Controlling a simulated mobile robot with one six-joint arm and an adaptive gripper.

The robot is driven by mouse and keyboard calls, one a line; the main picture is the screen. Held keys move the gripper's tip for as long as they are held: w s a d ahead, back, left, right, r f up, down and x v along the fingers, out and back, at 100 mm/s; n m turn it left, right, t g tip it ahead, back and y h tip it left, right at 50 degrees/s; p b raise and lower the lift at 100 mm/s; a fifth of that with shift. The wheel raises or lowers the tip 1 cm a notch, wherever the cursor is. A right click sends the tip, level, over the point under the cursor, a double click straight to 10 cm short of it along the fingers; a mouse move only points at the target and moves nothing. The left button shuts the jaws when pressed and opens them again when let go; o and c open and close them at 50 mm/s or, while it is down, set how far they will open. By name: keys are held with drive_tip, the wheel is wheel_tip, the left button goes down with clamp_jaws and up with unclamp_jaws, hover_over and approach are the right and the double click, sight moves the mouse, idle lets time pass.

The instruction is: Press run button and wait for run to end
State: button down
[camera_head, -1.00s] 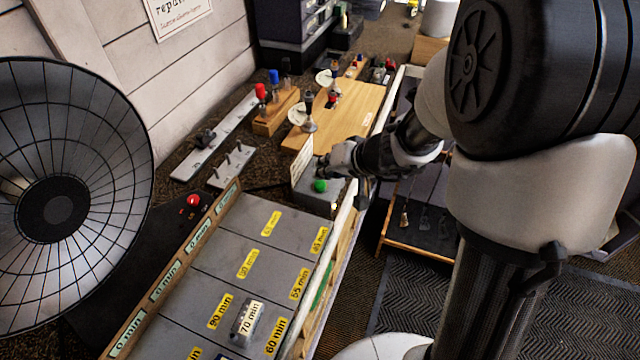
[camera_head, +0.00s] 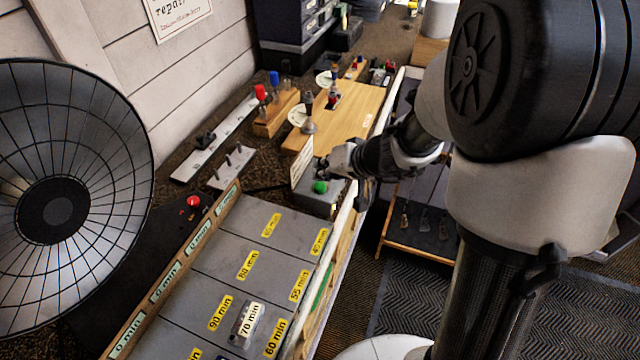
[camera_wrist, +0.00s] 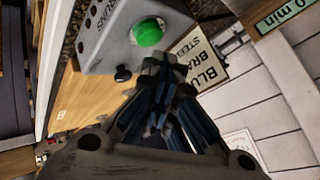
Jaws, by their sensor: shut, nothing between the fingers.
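The green button (camera_head: 320,187) sits on a grey box (camera_head: 318,201) on the bench, in the middle of the head view. The green button also shows in the wrist view (camera_wrist: 148,32), raised on the face of the grey box (camera_wrist: 105,38). My gripper (camera_head: 330,166) is shut and empty, just behind and above the button in the head view. In the wrist view my gripper's fingertips (camera_wrist: 163,68) are just below the button, and a small gap seems to show between them. A small dark knob (camera_wrist: 123,74) is on the box's edge beside the fingers.
A grey grid board (camera_head: 262,255) with yellow minute labels lies in front, holding a block marked 70 min (camera_head: 247,320). A red button (camera_head: 194,201) is to the left. A wooden board (camera_head: 350,115) with handled tools stands behind. A large dish (camera_head: 70,190) fills the left.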

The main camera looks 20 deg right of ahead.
sight(323, 184)
drive_tip(key=shift+f, duration=0.1)
drive_tip(key=shift+f+b, duration=0.35)
drive_tip(key=shift+b, duration=0.5)
drive_tip(key=shift+f+b, duration=0.5)
drive_tip(key=shift+b, duration=0.3)
idle(0.5)
drive_tip(key=shift+r, duration=0.1)
drive_tip(key=shift+r+p, duration=0.5)
drive_tip(key=shift+r, duration=0.35)
drive_tip(key=shift+r+p, duration=1.55)
drive_tip(key=shift+r, duration=0.95)
